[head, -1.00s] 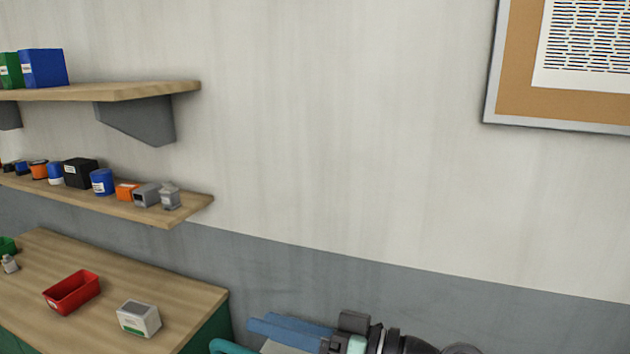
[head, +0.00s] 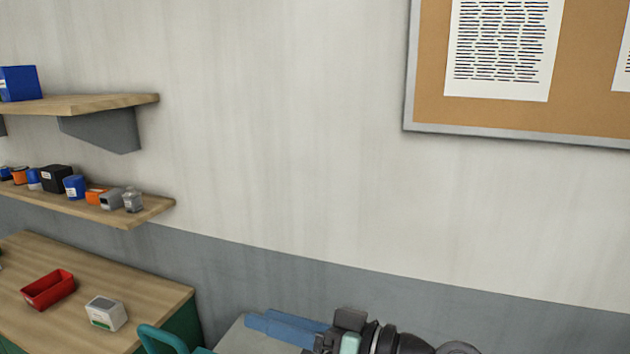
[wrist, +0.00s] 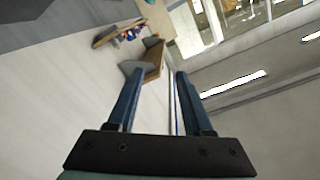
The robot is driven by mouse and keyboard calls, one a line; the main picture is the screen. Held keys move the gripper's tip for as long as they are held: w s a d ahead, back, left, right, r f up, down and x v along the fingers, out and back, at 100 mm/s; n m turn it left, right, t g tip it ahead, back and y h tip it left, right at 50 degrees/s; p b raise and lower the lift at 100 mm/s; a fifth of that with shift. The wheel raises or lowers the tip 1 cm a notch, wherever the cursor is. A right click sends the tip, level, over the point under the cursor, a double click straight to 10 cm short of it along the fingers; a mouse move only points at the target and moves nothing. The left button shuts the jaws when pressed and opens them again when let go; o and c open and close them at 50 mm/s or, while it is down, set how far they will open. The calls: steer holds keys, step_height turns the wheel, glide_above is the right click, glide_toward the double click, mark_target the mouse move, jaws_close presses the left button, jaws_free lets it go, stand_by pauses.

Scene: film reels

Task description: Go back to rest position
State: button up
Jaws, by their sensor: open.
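My gripper (wrist: 158,85) is open in the wrist view, with its two blue fingers apart and nothing between them. Beyond the fingers the wrist view shows the wall, a shelf and the room at a tilt. In the head view the blue fingers of my gripper (head: 285,328) show at the bottom, beside the dark wrist of my arm. They point left, above a pale surface.
At the left, a wooden counter (head: 130,285) bears a red bin (head: 48,290) and a white box (head: 106,313). Above it, a lower shelf (head: 125,218) holds several small containers, and an upper shelf (head: 110,101) holds a blue box (head: 19,83). A corkboard (head: 585,70) hangs at the right.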

steer(key=w+a+r+m+t+h+b, duration=0.2)
steer(key=w+t+h+b, duration=0.1)
steer(key=w+t+h, duration=0.2)
steer(key=s+d+r+m+t+h+b, duration=0.1)
steer(key=d+r+t+h+b, duration=0.3)
steer(key=r, duration=0.3)
steer(key=s+d+r+m+t+h+b, duration=0.2)
steer(key=s+r+t+h, duration=0.5)
steer(key=s+r+t, duration=0.4)
steer(key=s+r+m, duration=0.1)
steer(key=s+r, duration=0.3)
steer(key=s, duration=0.2)
steer(key=shift+r+m+t, duration=0.3)
steer(key=shift+r, duration=0.1)
steer(key=shift+d, duration=0.1)
